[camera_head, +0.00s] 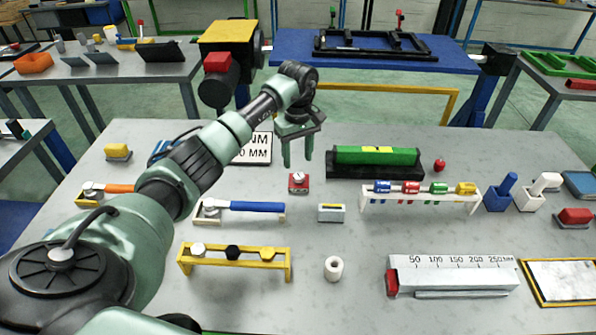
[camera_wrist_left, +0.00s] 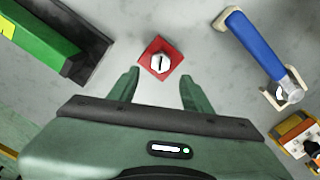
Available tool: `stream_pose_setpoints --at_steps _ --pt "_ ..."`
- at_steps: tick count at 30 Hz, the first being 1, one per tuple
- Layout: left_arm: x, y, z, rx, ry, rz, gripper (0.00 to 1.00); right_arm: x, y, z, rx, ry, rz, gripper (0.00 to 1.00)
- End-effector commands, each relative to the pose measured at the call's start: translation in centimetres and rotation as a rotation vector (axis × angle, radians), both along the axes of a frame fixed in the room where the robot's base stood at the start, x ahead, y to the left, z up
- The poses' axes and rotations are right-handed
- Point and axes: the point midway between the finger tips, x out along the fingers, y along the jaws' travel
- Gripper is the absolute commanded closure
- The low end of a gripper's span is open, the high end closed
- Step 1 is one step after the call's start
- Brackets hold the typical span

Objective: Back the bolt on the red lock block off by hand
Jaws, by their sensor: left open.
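The red lock block (camera_head: 298,184) sits on the grey table near its middle, with a light bolt (camera_head: 298,176) on top. In the left wrist view the red lock block (camera_wrist_left: 153,47) looks like a small red square turned like a diamond. Its silver bolt head (camera_wrist_left: 160,64) carries a dark line mark. My left gripper (camera_head: 297,165) points down above and just behind the block, open and empty. In the left wrist view its two green fingers (camera_wrist_left: 160,80) are spread, with the bolt just beyond the tips, between their lines. My right gripper is not seen.
A green bar in a black tray (camera_head: 345,170) lies right of the block. A blue-handled tool on a white rack (camera_head: 250,207) lies to the left front. A small grey block (camera_head: 331,213) and a white roll (camera_head: 333,268) stand in front. A rack of coloured pieces (camera_head: 420,199) stands right.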

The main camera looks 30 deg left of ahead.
Motion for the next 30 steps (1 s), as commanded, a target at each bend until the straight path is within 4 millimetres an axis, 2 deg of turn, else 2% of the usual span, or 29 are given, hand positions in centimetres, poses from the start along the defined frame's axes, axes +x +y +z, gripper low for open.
stream_pose_setpoints --at_steps 1,9,13,20,21,26,30 --pt "-0.1 -0.1 -0.7 -0.003 0.005 -0.001 0.51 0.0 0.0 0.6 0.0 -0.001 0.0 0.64" --pt "0.0 -0.1 -4.6 -0.001 0.002 0.0 0.51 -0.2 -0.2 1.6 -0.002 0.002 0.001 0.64" --pt "0.0 -0.1 -5.4 -0.002 0.001 -0.001 0.51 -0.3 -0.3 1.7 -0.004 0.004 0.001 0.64" --pt "0.0 0.0 -5.5 0.0 0.0 -0.002 0.51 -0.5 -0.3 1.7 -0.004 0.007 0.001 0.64" --pt "0.0 0.0 -5.5 0.0 0.0 -0.002 0.54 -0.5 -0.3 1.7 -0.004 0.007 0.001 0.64" --pt "0.0 0.0 -5.5 0.0 0.0 -0.001 0.98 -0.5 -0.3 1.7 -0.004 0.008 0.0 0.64" --pt "0.0 0.0 -5.5 0.0 0.0 0.0 1.0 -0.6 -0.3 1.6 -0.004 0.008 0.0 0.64"
